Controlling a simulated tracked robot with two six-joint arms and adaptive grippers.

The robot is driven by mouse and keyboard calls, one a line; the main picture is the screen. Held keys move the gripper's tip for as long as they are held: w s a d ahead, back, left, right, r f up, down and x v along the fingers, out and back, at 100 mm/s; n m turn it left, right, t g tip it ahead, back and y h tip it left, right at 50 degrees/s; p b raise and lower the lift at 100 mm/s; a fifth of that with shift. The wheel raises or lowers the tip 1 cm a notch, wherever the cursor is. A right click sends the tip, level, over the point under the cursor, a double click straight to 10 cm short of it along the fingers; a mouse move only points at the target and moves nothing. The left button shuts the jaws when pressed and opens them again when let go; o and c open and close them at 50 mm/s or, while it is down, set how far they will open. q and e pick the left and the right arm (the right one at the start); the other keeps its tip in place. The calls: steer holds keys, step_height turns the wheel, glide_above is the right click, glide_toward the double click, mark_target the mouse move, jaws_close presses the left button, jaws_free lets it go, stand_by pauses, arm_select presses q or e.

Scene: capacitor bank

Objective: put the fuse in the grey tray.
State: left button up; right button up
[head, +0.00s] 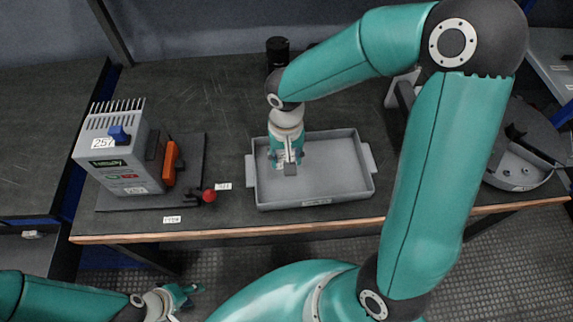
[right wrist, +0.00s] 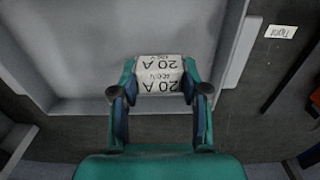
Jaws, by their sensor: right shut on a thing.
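The grey tray (head: 345,182) sits on the dark bench in the middle of the head view. Its wall also shows in the right wrist view (right wrist: 232,50). My right gripper (head: 287,162) points down over the left part of the tray. It is shut on the fuse (right wrist: 160,72), a small pale block marked "20 A", which sits between the two fingertips. In the head view the fuse (head: 290,170) is mostly hidden by the fingers. I cannot tell whether it touches the tray floor. My left gripper (head: 190,296) is open and empty, low at the left, in front of the bench.
A grey unit (head: 120,160) with a blue switch and an orange handle (head: 170,162) stands on a dark plate left of the tray. A red knob (head: 209,195) lies near the tray's left side. A black cylinder (head: 278,50) stands behind. A round grey container (head: 520,165) is at the right.

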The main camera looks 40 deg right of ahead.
steer(key=shift+f, duration=2)
steer(key=shift+f+b, duration=0.15)
steer(key=shift+b, duration=0.25)
steer(key=o, duration=1.2)
steer(key=shift+r, duration=0.3)
step_height(320, 180, up, 12)
steer(key=shift+f+p, duration=0.1)
steer(key=shift+p, duration=0.8)
